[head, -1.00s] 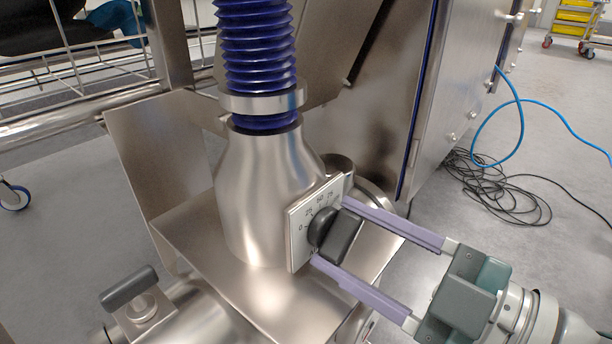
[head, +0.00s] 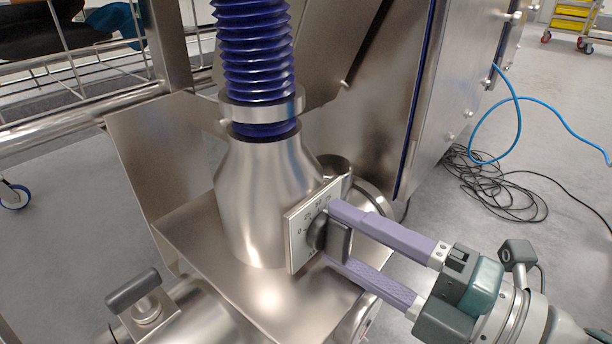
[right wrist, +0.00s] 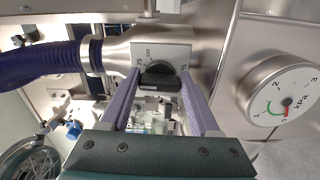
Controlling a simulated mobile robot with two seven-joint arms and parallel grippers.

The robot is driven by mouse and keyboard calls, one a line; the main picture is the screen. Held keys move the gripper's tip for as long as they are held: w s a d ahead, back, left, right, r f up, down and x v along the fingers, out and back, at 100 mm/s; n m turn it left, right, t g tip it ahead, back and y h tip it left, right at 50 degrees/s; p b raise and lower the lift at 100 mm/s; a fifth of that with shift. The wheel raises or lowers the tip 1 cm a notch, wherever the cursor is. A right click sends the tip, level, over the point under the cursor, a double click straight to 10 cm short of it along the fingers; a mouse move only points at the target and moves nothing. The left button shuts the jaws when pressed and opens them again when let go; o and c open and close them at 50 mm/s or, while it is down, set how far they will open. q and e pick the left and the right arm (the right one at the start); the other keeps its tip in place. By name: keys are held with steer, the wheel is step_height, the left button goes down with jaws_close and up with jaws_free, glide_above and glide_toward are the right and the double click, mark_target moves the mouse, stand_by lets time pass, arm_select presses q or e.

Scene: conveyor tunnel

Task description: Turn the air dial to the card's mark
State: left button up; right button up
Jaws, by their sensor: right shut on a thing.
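The air dial is a dark grey bar knob (head: 338,240) on a pale square scale plate (head: 298,251), fixed to the side of a steel cone-shaped duct (head: 258,195). The plate carries printed numbers, partly covered by knob and finger. My right gripper (head: 333,235) comes from the right, its two lilac fingers shut on the knob. A mark card cannot be made out in either view. My left gripper is not in view.
A round kPa gauge (right wrist: 285,95) with a green arc and a red mark is at the right wrist view's right. A blue ribbed hose (head: 252,55) tops the duct. A grey-handled valve (head: 134,291) is at lower left. Cables (head: 490,185) lie on the floor.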

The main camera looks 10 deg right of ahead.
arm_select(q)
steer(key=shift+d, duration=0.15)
arm_select(e)
steer(key=shift+n, duration=0.3)
steer(key=o, duration=1.4)
steer(key=shift+d, duration=0.1)
steer(key=shift+c, duration=0.2)
steer(key=shift+d, duration=0.1)
